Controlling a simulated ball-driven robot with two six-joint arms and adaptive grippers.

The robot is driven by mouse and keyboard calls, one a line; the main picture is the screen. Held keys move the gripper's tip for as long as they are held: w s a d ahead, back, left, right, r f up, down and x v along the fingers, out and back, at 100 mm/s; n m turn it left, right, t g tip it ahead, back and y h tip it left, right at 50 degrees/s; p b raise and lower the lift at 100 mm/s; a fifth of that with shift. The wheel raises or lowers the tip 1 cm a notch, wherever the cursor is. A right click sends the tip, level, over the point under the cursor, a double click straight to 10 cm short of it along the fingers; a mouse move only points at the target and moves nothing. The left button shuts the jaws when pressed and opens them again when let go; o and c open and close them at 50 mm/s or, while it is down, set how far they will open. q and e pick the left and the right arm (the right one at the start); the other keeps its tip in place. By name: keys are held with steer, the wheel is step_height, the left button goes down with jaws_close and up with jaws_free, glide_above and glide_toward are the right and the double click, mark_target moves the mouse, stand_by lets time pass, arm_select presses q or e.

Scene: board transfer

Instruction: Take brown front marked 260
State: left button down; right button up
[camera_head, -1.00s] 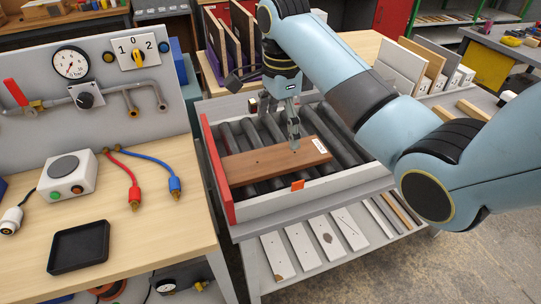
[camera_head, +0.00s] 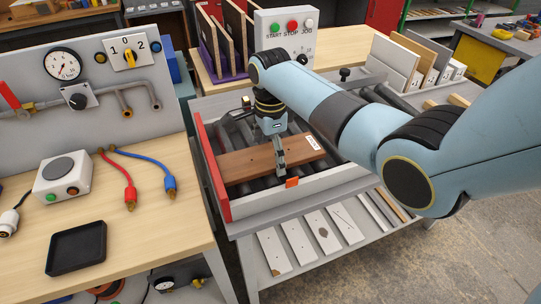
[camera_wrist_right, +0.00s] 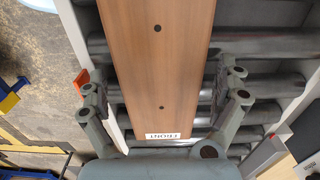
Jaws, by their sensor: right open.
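A brown board (camera_head: 240,163) lies flat on the roller bed (camera_head: 300,200) between its red end panel and pale front wall. A white label (camera_head: 313,142) sits near its right end. In the right wrist view the brown board (camera_wrist_right: 157,70) shows two dark holes and a label (camera_wrist_right: 163,136) that appears to read FRONT, upside down; I cannot read 260. My right gripper (camera_head: 279,160) is over the board's right part. In the wrist view its open fingers (camera_wrist_right: 160,85) lie on either side of the board, with gaps to both edges. My left gripper is not in view.
A button box (camera_head: 288,30) stands behind the rollers. Upright panels (camera_head: 400,60) stand at the right rear. A shelf below holds several pale boards (camera_head: 320,232). The left bench has a black tray (camera_head: 76,248), a switch box (camera_head: 62,178) and red and blue leads.

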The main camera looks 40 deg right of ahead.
steer(key=shift+c, duration=0.3)
steer(key=c, duration=1.2)
steer(key=shift+r, duration=0.1)
